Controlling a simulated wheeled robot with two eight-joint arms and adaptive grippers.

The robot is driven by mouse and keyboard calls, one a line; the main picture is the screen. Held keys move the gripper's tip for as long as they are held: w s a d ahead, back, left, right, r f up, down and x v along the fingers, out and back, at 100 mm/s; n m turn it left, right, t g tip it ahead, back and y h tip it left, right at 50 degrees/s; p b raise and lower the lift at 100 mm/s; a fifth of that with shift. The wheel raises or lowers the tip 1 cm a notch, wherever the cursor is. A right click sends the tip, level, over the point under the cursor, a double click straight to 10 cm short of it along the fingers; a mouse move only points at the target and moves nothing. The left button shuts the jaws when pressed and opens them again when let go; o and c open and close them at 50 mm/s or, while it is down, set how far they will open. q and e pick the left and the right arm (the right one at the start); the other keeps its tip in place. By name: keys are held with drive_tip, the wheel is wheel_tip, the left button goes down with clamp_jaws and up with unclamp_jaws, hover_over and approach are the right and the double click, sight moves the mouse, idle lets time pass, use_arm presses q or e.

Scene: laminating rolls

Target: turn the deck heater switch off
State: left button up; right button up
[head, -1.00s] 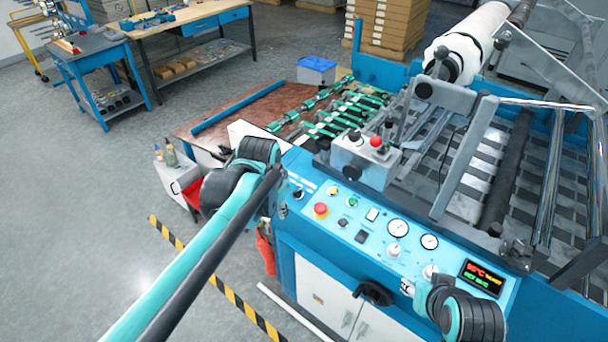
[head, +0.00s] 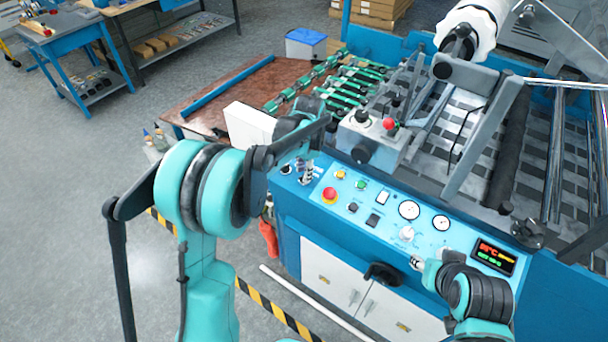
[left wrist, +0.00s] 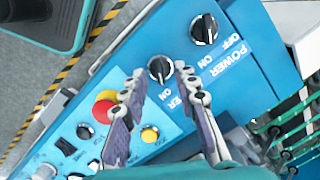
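In the left wrist view a black rotary switch (left wrist: 160,68) sits on the blue panel, its label partly hidden behind a finger and ending in "ER". My left gripper (left wrist: 160,77) is open, with its two fingertips on either side of this switch. I cannot tell whether they touch it. A second black switch (left wrist: 204,29), labelled POWER with OFF and ON, is just beyond. In the head view my left gripper (head: 308,172) is over the panel's left end and partly covers the switches. My right gripper (head: 428,268) is low at the right, near the panel's front edge; its fingers are unclear.
A red emergency button (left wrist: 104,107) and a yellow button (left wrist: 150,134) lie close to my left fingers. Gauges (head: 409,210) and a lit temperature display (head: 493,256) are farther right. A grey control box (head: 372,135) stands behind the panel.

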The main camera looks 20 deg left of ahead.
use_arm(q)
drive_tip(key=shift+f, duration=0.7)
clamp_jaws()
drive_tip(key=shift+a+n, duration=0.1)
drive_tip(key=shift+n, duration=0.3)
drive_tip(key=n, duration=0.4)
drive_tip(key=shift+n+g+h, duration=0.3)
drive_tip(key=shift+h, duration=0.1)
drive_tip(key=n+h, duration=0.1)
drive_tip(key=n, duration=0.5)
drive_tip(key=shift+a+p, duration=0.1)
drive_tip(key=shift+p, duration=0.25)
